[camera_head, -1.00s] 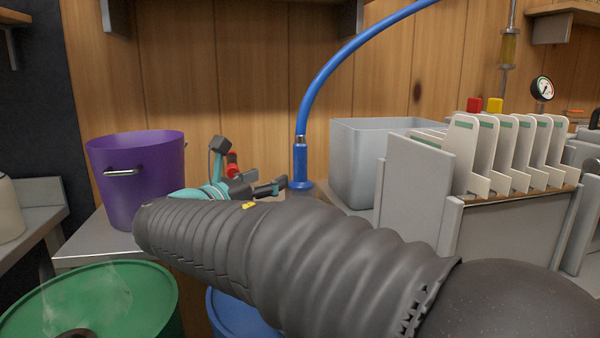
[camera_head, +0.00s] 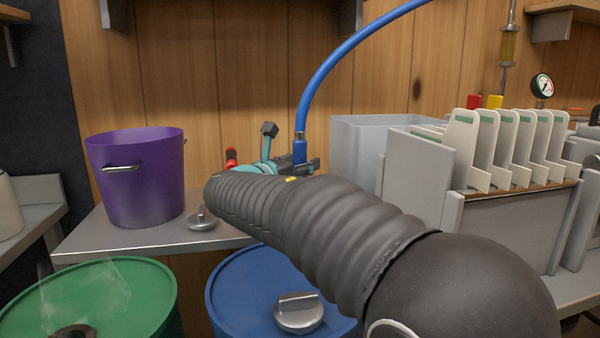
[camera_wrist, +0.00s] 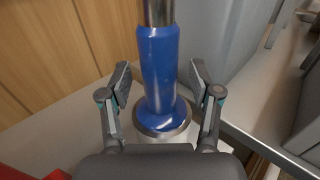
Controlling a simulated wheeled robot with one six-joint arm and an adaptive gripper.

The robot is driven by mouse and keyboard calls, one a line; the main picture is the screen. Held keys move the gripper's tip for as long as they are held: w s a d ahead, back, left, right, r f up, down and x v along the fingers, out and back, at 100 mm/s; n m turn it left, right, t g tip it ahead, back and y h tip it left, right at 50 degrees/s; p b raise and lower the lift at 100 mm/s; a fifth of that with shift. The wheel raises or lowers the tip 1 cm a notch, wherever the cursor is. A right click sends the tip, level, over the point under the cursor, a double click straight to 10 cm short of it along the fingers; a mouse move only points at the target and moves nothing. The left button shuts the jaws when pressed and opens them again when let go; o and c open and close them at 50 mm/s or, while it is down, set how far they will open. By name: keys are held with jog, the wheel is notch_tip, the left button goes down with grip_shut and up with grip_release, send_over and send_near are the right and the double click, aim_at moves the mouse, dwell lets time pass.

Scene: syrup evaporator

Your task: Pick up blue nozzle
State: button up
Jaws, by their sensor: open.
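The blue nozzle (camera_head: 300,149) stands upright at the back of the metal bench, with a blue hose rising from its top. In the wrist view the nozzle (camera_wrist: 158,75) is a blue cylinder with a silver collar above and a wide base resting on a light round piece. My gripper (camera_wrist: 160,80) is open, with one finger on each side of the nozzle and a gap showing on both sides. In the head view my gripper (camera_head: 290,168) is at the nozzle's lower part and partly hides it, and my arm comes in from the lower right.
A purple pot (camera_head: 135,178) and a small metal lid (camera_head: 201,220) are on the bench to the left. A grey bin (camera_head: 362,150) stands close right of the nozzle. A filter rack (camera_head: 418,190) is farther right. Green (camera_head: 95,300) and blue (camera_head: 255,290) drums stand in front.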

jog(key=shift+w+d, duration=0.15)
jog(key=shift+w, duration=0.05)
grip_shut()
jog(key=shift+r, duration=0.1)
jog(key=shift+r, duration=0.1)
notch_tip(320, 180, up, 10)
jog(key=shift+f+p, duration=0.1)
jog(key=shift+p, duration=1.15)
